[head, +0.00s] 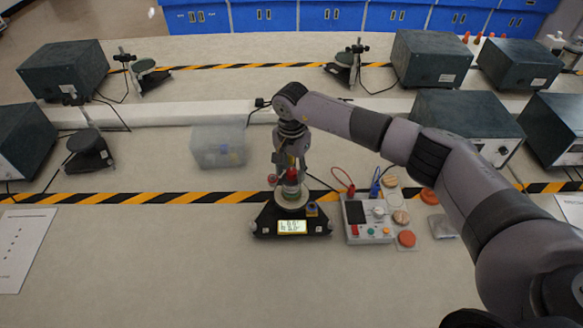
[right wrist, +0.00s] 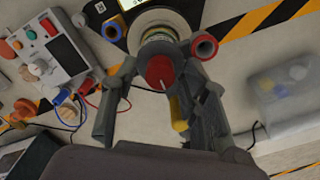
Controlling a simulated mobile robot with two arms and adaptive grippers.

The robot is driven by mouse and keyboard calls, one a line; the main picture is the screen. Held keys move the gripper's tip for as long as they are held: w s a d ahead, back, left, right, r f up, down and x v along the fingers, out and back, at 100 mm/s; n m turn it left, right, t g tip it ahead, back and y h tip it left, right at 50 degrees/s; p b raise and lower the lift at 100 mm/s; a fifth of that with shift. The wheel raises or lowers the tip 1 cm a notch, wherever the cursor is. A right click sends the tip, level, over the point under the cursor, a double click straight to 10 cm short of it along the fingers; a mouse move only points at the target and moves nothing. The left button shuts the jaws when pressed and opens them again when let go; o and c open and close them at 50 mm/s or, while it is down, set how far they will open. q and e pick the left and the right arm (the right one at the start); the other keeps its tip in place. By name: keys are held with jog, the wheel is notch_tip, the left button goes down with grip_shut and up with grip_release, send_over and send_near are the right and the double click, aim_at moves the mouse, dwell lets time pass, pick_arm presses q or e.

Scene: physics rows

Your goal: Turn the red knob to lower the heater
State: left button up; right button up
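The red knob (head: 292,174) tops a small round apparatus on a black base (head: 265,222) with a lit display (head: 292,227). In the right wrist view the red knob (right wrist: 160,71) shows as a red disc with a pale line. My right gripper (head: 290,160) is above the apparatus, pointing down. In the right wrist view its fingers (right wrist: 158,80) are spread on either side of the knob, with gaps visible; contact cannot be told. My left gripper is not in view.
A control box (head: 355,235) with red and blue leads stands right of the base. A translucent bin (head: 217,147) is behind left.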

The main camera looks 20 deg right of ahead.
grip_shut()
dwell(0.4)
jog(key=shift+f+m+b, duration=0.15)
jog(key=shift+m+b, duration=0.55)
jog(key=shift+b, duration=0.1)
jog(key=shift+m+b, duration=1.1)
jog(key=shift+b, duration=0.1)
jog(key=m+b, duration=0.4)
jog(key=m, duration=0.2)
jog(key=shift+b, duration=0.4)
jog(key=m+b, duration=0.3)
jog(key=m, duration=0.3)
jog(key=shift+m, duration=0.4)
jog(key=m+b, duration=0.2)
jog(key=m, duration=0.1)
jog(key=shift+m, duration=0.3)
jog(key=shift+r+m+b, duration=0.25)
jog(key=shift+m+b, duration=0.25)
jog(key=shift+m, duration=1.2)
jog(key=shift+w, duration=0.1)
